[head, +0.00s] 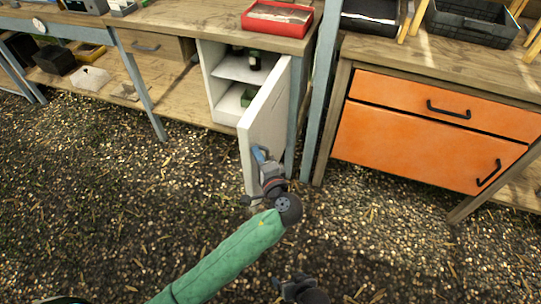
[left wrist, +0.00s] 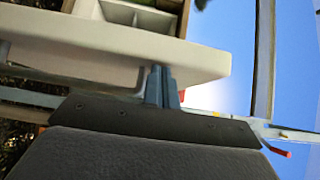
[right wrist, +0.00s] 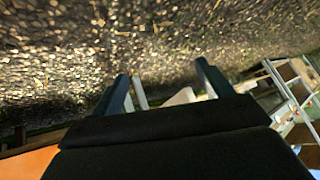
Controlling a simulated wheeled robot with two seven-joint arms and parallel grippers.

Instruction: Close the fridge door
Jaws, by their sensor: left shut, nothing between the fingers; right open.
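The small white fridge (head: 217,85) is set under the wooden bench, with its shelves and a few dark bottles and a green item showing. Its white door (head: 266,120) stands wide open, swung out toward me. My left gripper (head: 260,156) is shut and empty, against or very near the door's lower free part; contact is unclear. In the left wrist view its closed fingers (left wrist: 161,72) overlap the pale door (left wrist: 100,42). My right gripper (head: 298,288) is low at the bottom of the head view, away from the fridge. Its spread, empty fingers show in the right wrist view (right wrist: 162,72).
A blue-grey bench leg (head: 317,90) stands right of the door. Further right is a bench with orange drawers (head: 430,130). A red tray (head: 278,18) sits on the bench above the fridge. The gravel floor (head: 130,200) in front is clear.

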